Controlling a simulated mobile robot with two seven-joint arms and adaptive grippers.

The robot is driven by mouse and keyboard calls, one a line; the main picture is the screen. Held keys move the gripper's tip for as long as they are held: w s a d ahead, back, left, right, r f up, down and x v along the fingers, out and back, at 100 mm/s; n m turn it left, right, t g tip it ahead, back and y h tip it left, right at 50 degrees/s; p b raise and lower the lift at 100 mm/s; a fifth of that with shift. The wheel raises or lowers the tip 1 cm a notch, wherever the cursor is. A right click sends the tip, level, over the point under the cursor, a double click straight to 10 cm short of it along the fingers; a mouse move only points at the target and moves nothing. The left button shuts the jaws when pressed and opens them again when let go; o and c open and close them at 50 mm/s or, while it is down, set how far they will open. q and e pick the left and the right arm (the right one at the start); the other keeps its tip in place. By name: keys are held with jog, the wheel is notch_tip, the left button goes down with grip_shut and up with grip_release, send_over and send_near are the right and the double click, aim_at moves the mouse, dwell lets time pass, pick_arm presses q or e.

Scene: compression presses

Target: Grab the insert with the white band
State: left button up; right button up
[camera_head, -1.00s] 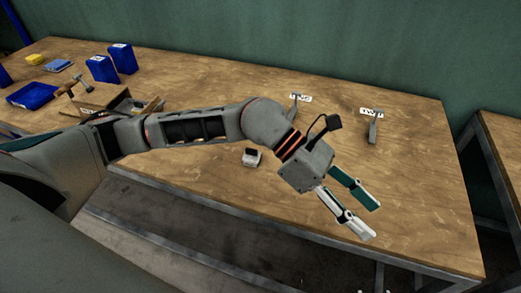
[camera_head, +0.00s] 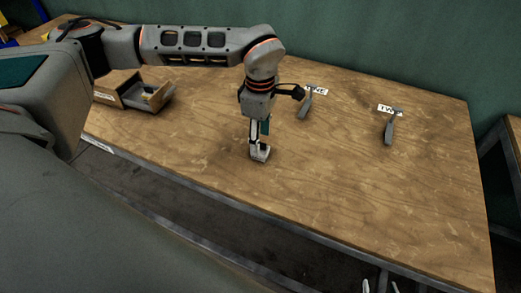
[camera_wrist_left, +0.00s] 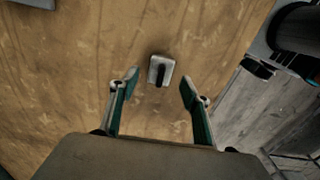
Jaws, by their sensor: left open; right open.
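A small pale insert with a dark strip on top (camera_head: 264,153) sits on the wooden table. It shows more clearly in the left wrist view (camera_wrist_left: 160,70); a white band cannot be told apart from its pale body. My left gripper (camera_head: 259,142) points down just over the insert. In the left wrist view its open fingers (camera_wrist_left: 159,84) are on either side of the line to the insert, which appears just beyond the tips, with nothing between them. My right gripper (camera_head: 380,287) shows only as pale fingertips, apart, at the bottom edge.
Two grey presses (camera_head: 306,106) and (camera_head: 389,131) stand at the back by white labels, the right one reading "TWO". An open cardboard box (camera_head: 133,94) holding things is at the left. The table's right and front areas are clear.

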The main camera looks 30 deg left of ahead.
aim_at(265, 150)
pick_arm(q)
jog(key=shift+f, duration=1.9)
jog(key=c, duration=1.3)
jog(key=shift+r, duration=0.1)
